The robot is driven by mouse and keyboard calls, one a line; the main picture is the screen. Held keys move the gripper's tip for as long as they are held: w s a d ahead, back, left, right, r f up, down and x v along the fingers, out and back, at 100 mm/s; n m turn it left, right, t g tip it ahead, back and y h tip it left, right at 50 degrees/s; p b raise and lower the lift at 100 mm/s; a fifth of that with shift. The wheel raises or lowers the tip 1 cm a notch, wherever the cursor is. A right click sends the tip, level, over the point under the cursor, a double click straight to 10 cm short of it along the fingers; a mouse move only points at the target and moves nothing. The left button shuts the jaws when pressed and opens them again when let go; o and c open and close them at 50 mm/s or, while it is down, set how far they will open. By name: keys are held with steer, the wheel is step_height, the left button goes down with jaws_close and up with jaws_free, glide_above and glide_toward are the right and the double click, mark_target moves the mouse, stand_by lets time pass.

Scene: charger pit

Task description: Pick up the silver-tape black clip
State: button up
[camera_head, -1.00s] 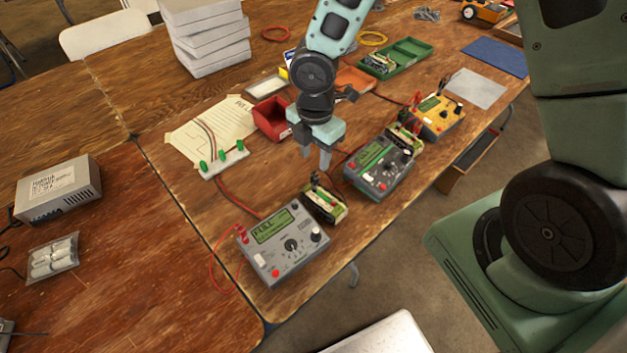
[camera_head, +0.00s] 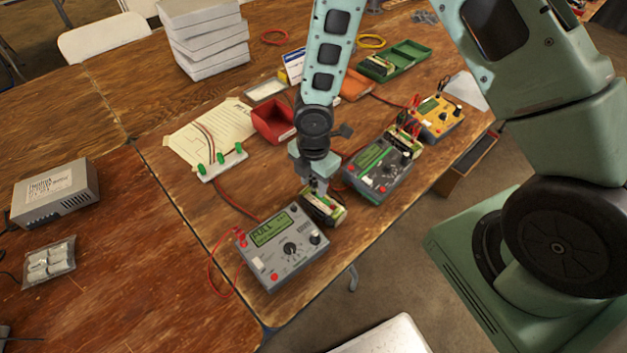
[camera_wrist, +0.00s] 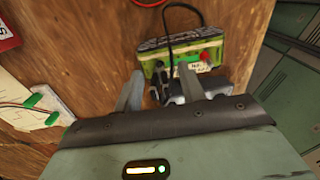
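A battery pack (camera_head: 322,211) with a green and yellow label stands right beside the grey "FULL" charger. In the wrist view the pack (camera_wrist: 195,52) has a black lead (camera_wrist: 171,22) looping over it. The lead runs down to a dark clip (camera_wrist: 162,93) between my fingers, partly hidden by them. I cannot clearly make out silver tape on it. My gripper (camera_wrist: 160,70) is open, its two grey fingers apart around the clip area, low against the pack's near side. In the head view my gripper (camera_head: 316,187) is right above the pack.
The grey charger (camera_head: 283,245) is just left of the pack; a second dark charger (camera_head: 378,170) is to the right, a yellow one (camera_head: 436,117) beyond. A red bin (camera_head: 272,120) and green terminals (camera_head: 220,160) lie behind. The table's front edge is close.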

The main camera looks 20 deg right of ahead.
steer(key=c, duration=0.9)
steer(key=shift+o, duration=0.2)
steer(key=shift+r, duration=0.15)
step_height(320, 180, up, 10)
steer(key=shift+f+p, duration=0.1)
steer(key=shift+p, duration=0.5)
